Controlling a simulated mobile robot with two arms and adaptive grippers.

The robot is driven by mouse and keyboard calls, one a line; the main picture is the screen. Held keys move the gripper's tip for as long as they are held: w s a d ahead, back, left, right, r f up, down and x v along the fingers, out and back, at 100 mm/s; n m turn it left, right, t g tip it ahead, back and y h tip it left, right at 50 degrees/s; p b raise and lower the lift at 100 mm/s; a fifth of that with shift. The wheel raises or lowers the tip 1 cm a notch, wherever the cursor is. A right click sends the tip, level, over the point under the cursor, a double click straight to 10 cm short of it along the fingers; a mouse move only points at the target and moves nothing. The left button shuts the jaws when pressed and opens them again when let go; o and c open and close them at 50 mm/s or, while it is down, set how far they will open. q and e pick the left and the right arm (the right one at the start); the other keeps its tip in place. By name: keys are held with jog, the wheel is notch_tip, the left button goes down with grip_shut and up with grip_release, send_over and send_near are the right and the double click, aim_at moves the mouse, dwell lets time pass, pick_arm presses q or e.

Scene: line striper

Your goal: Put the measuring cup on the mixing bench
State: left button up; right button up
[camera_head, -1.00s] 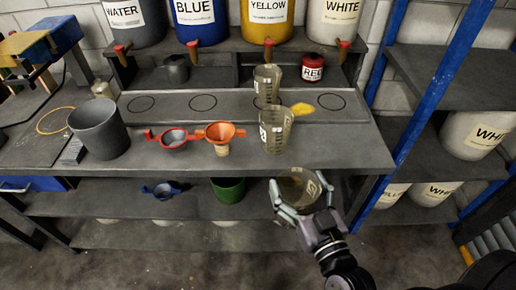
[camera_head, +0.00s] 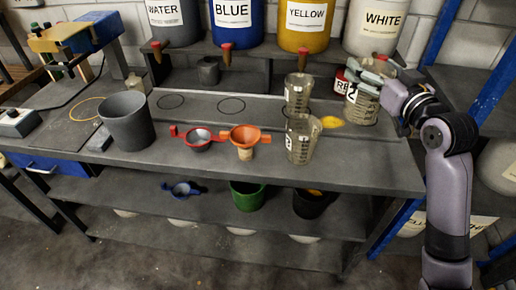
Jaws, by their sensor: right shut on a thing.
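My right gripper (camera_head: 368,84) is shut on a clear measuring cup (camera_head: 362,106) with dark markings. The cup is upright over the back right of the grey mixing bench (camera_head: 220,172), right of a yellow patch (camera_head: 332,122). I cannot tell whether its base touches the bench. Two similar measuring cups stand on the bench to its left, one at the back (camera_head: 298,92) and one in front (camera_head: 302,138). My left gripper is out of view.
A grey bucket (camera_head: 127,122), a red-handled strainer (camera_head: 198,140) and an orange funnel (camera_head: 246,138) stand on the bench. A red can (camera_head: 341,82) is behind the held cup. Labelled drums line the back shelf. The bench's front right is clear.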

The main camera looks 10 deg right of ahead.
jog(key=shift+d, duration=0.15)
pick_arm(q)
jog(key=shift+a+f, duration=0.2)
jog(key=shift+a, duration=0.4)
pick_arm(e)
notch_tip(320, 180, down, 20)
jog(key=shift+r, duration=0.1)
jog(key=shift+b, duration=0.3)
jog(key=o, duration=1.3)
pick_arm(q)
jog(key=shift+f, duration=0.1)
pick_arm(e)
jog(key=shift+s, duration=0.1)
